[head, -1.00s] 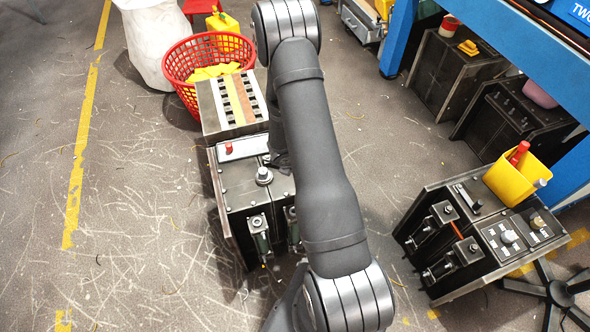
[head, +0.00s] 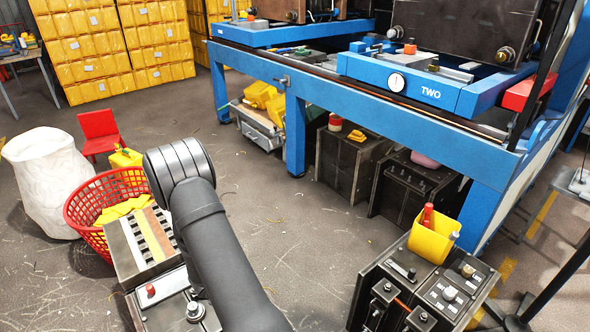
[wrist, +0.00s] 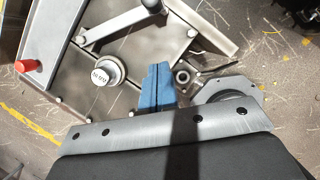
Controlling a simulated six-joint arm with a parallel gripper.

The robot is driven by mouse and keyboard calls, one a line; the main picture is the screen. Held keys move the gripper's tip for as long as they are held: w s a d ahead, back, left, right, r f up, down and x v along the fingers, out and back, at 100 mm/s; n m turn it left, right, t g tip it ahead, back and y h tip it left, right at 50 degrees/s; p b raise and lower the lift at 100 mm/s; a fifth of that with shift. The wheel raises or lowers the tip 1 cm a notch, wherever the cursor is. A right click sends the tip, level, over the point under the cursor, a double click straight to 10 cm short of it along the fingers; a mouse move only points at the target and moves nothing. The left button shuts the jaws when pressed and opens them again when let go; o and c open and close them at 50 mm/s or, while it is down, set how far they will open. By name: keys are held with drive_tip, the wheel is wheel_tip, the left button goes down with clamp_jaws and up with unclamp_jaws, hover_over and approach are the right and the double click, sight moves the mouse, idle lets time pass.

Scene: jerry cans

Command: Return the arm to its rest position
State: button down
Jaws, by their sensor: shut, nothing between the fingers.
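My gripper (wrist: 157,86) shows in the wrist view as blue fingers pressed together, with nothing between them. It is over the top of a dark metal control box (wrist: 140,35) with a white round knob (wrist: 105,72) and a red knob (wrist: 28,66). Whether the fingertips touch the box cannot be told. In the head view my dark grey arm (head: 215,245) crosses the lower left, beside and partly over the box top (head: 165,300). The gripper itself is outside the head view.
A red basket (head: 83,208) with yellow pieces stands left of my arm, near a white sack (head: 45,180) and red chair (head: 98,132). Another control box (head: 400,295) with a yellow cup (head: 432,240) stands right. A blue bench (head: 390,125) runs behind. Open floor lies between.

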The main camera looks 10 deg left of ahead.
drive_tip(key=x, duration=0.4)
drive_tip(key=w+x, duration=0.1)
drive_tip(key=x, duration=0.3)
drive_tip(key=shift+d, duration=0.15)
drive_tip(key=shift+w+r, duration=0.1)
drive_tip(key=shift+w, duration=0.35)
